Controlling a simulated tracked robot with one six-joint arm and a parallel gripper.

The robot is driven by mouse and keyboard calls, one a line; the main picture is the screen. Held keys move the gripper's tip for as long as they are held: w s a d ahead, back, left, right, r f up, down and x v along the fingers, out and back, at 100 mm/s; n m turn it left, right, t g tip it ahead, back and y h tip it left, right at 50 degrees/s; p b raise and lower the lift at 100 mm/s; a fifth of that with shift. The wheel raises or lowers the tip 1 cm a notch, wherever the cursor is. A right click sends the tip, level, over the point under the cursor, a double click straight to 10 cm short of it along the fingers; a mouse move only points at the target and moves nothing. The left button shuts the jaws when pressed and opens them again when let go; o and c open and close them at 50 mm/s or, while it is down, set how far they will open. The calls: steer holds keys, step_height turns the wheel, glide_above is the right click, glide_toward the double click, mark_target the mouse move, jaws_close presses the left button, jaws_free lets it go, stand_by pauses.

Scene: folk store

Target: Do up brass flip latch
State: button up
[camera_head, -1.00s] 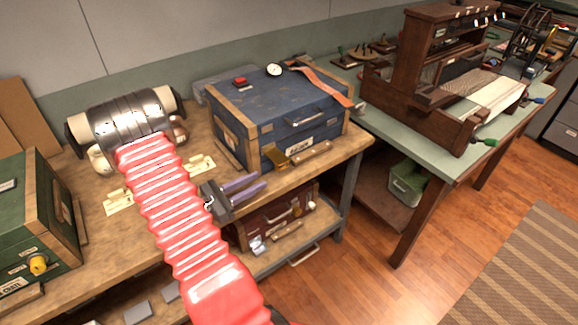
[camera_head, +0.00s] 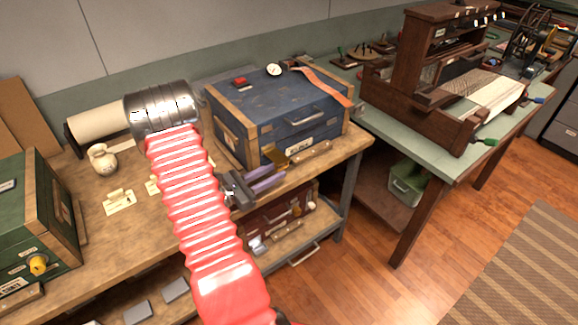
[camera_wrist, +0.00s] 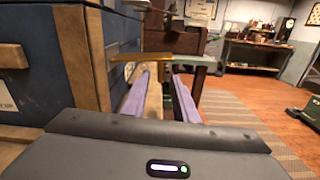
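The blue chest (camera_head: 262,112) with wooden edges stands closed on the wooden bench. The brass flip latch (camera_head: 275,156) is low on its front, sticking outward near the left corner; whether it is hooked I cannot tell. In the wrist view the brass latch (camera_wrist: 121,74) shows ahead, by the left finger. My gripper (camera_head: 272,177) has purple fingers. It is at the chest's front, just below and in front of the latch, pointing right along the front. In the wrist view the fingers (camera_wrist: 160,93) are apart with nothing seen held between them.
A wooden bar (camera_head: 312,153) lies right of the latch at the chest's front. A red case (camera_head: 275,218) is on the shelf below. A green box (camera_head: 35,225) and small white jug (camera_head: 102,158) stand left. A loom (camera_head: 435,85) is on the green table right.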

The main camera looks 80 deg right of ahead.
mark_target(284, 168)
steer(key=shift+x, duration=3.35)
steer(key=shift+c, duration=0.2)
jaws_close()
steer(key=shift+a, duration=0.2)
steer(key=shift+d, duration=0.1)
